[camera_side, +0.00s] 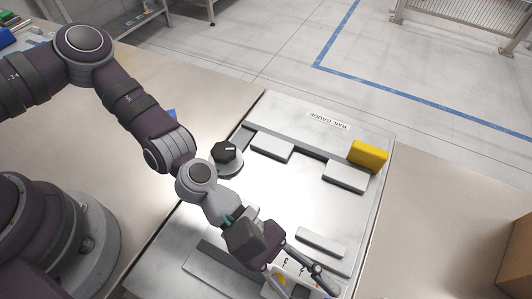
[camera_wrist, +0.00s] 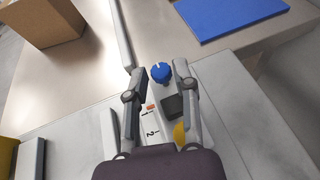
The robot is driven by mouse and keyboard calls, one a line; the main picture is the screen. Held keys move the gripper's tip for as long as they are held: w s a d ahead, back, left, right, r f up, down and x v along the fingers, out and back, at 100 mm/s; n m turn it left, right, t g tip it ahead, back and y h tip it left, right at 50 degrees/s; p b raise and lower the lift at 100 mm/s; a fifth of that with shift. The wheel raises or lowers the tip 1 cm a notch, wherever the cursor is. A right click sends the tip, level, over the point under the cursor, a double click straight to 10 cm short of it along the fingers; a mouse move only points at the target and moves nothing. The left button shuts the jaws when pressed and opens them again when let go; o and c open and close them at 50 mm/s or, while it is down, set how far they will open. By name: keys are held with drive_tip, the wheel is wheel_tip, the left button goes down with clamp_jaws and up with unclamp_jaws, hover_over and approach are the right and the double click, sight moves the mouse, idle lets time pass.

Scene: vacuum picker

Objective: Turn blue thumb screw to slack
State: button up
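The blue thumb screw (camera_wrist: 161,73) shows as a ribbed blue knob in the wrist view, with a pale mark on its top. It sits at the far end of a white device (camera_wrist: 152,125) bearing printed numbers, a small red mark, a black block (camera_wrist: 173,106) and a yellow part (camera_wrist: 180,134). My gripper (camera_wrist: 160,70) is open, with one finger on each side of the knob and visible gaps to it. In the side view my gripper (camera_side: 300,284) is low over the white device (camera_side: 290,267) at the plate's front. The thumb screw is hidden there.
The metal plate (camera_side: 290,187) carries raised grey blocks, a yellow block (camera_side: 368,155) and a black knob (camera_side: 226,152) on a round base. A blue panel (camera_wrist: 228,14) and a cardboard box (camera_wrist: 42,20) lie beyond. The bench right of the plate (camera_side: 440,230) is mostly clear.

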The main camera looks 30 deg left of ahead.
clamp_jaws()
drive_tip(key=shift+s+n+t, duration=0.1)
drive_tip(key=shift+n+t, duration=0.2)
drive_tip(key=n+t, duration=0.1)
drive_tip(key=t, duration=0.1)
drive_tip(key=n+t, duration=0.1)
drive_tip(key=n, duration=0.1)
drive_tip(key=shift+s+t, duration=0.35)
drive_tip(key=shift+t, duration=0.05)
drive_tip(key=shift+s+n+t+y, duration=0.1)
drive_tip(key=shift+n+t+y, duration=0.2)
drive_tip(key=shift+n+t, duration=0.85)
drive_tip(key=shift+t, duration=0.25)
drive_tip(key=shift+o, duration=2.4)
unclamp_jaws()
